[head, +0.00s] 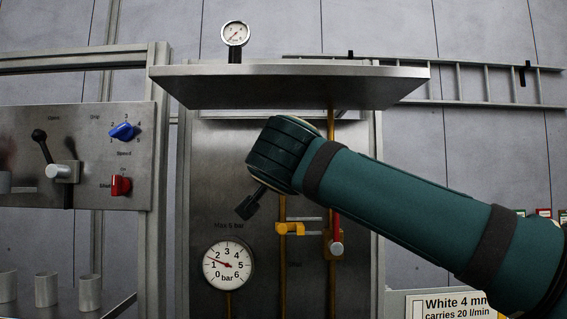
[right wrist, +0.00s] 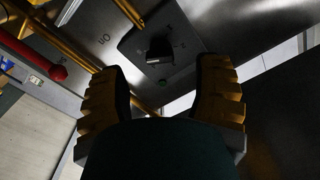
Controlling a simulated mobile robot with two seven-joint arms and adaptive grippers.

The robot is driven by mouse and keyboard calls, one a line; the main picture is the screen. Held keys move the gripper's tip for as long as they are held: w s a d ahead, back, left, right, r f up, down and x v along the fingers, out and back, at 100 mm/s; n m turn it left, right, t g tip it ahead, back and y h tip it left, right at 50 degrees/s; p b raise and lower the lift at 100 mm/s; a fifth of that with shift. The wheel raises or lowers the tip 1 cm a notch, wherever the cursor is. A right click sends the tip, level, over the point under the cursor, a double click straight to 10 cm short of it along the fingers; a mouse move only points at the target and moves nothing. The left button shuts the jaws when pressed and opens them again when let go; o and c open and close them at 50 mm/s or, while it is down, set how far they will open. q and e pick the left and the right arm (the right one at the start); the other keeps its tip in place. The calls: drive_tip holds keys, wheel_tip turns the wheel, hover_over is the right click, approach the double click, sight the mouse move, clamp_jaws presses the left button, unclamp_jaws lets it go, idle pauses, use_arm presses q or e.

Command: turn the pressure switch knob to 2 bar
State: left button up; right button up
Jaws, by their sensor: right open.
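In the right wrist view, a black knob (right wrist: 158,48) sits on a dark grey plate (right wrist: 135,40) with faint marks around it. I cannot read the marks or tell which one the knob points at. My right gripper (right wrist: 163,76) is open, its two yellowish fingers apart, with the knob beyond and between their tips; it looks clear of both. In the head view my right arm comes in from the right and hides the knob and the gripper's fingers. A round gauge (head: 228,263) marked in bar reads a little above 1. My left gripper is not in view.
A metal shelf (head: 290,85) with a small gauge (head: 235,34) on it juts out above my arm. Pipes with a yellow handle (head: 291,228) and a red handle (head: 335,230) run below my arm. A control panel (head: 90,155) with blue and red knobs stands at left.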

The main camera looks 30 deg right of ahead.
drive_tip(key=x, duration=0.3)
drive_tip(key=shift+w+d+p, duration=0.15)
drive_tip(key=shift+w+p, duration=0.05)
drive_tip(key=shift+p, duration=0.1)
clamp_jaws()
